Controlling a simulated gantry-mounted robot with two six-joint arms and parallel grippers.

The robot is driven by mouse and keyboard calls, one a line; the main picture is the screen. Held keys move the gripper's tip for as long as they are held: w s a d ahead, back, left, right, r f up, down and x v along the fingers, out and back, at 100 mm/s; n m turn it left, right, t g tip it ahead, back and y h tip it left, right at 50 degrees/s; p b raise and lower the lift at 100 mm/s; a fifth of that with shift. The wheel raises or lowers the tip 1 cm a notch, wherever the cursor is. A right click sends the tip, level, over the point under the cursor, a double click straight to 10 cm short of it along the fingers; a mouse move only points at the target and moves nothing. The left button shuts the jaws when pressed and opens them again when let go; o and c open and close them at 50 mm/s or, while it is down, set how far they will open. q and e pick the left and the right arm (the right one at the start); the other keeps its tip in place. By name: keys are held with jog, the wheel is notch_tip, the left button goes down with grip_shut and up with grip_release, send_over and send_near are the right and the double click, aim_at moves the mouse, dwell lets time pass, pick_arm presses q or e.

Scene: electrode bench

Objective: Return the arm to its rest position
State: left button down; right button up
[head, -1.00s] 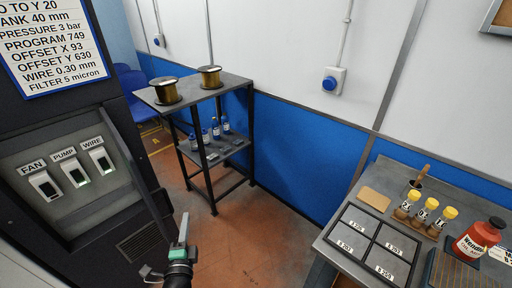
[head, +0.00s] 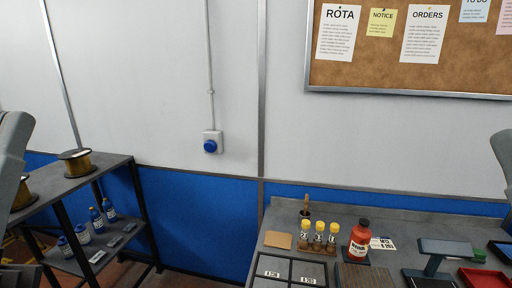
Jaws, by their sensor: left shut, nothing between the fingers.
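My left arm shows at the left edge of the head view as a pale grey link. My left gripper (head: 20,277) is only partly in view, as a dark shape in the bottom left corner, below the shelf stand. It is shut and empty; its fingertips cannot be made out clearly. A grey link of my right arm shows at the right edge, and my right gripper is out of view.
A metal stand (head: 105,166) with wire spools (head: 76,162) and blue bottles (head: 96,220) is at left. The bench (head: 400,214) at right holds yellow-capped vials (head: 318,236), a red bottle (head: 359,240) and a divided tray (head: 290,272).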

pick_arm(q)
notch_tip(320, 180, up, 37)
jog(key=d+h+p, duration=0.2)
jog(key=h+p, duration=0.2)
jog(key=p, duration=3.4)
jog(key=shift+s+d+r+m, duration=0.15)
jog(key=shift+s+m, duration=0.05)
jog(key=shift+m, duration=0.2)
